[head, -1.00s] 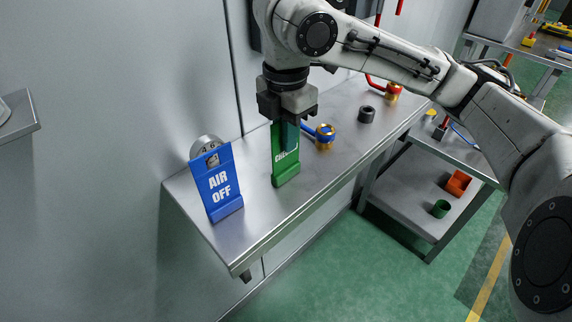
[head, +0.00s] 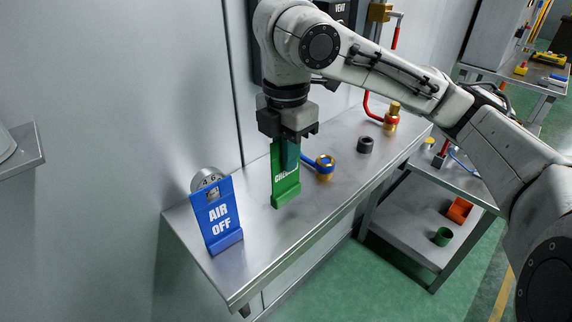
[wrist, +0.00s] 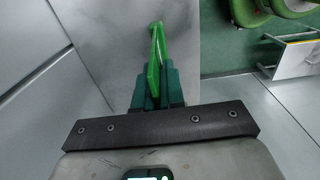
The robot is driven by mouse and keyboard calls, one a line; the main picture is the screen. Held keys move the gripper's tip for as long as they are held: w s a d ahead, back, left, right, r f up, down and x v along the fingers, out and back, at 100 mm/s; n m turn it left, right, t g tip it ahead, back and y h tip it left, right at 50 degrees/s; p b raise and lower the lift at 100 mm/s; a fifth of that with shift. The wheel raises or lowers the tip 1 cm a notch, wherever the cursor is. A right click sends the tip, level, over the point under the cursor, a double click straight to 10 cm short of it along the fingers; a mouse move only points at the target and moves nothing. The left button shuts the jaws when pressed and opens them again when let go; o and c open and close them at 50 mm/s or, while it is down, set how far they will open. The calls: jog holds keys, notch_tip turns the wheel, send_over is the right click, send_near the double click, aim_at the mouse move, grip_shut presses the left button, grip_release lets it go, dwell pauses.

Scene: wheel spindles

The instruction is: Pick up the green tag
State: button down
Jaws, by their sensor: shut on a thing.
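The green tag (head: 285,184) is a narrow upright plate with white lettering, partly hidden, and a thicker foot. My gripper (head: 289,158) points down from above and is shut on the tag's upper part. The tag hangs upright over the metal shelf (head: 262,256); I cannot tell clearly how big the gap under its foot is. In the wrist view the green tag (wrist: 155,62) stands edge-on between the teal fingers of my gripper (wrist: 153,80).
A blue "AIR OFF" tag (head: 219,222) stands at the shelf's left end by a round dial (head: 206,178). Right of the green tag are a blue-handled brass valve (head: 325,170), a dark ring (head: 365,145) and a red-handled brass valve (head: 391,118). A lower cart (head: 400,225) stands right.

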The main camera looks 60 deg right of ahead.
jog(key=s+a+r+b, duration=0.1)
jog(key=s+r+b, duration=0.2)
jog(key=s+r, duration=0.7)
jog(key=shift+s+a, duration=0.3)
jog(key=shift+s, duration=1.65)
jog(key=shift+s, duration=0.1)
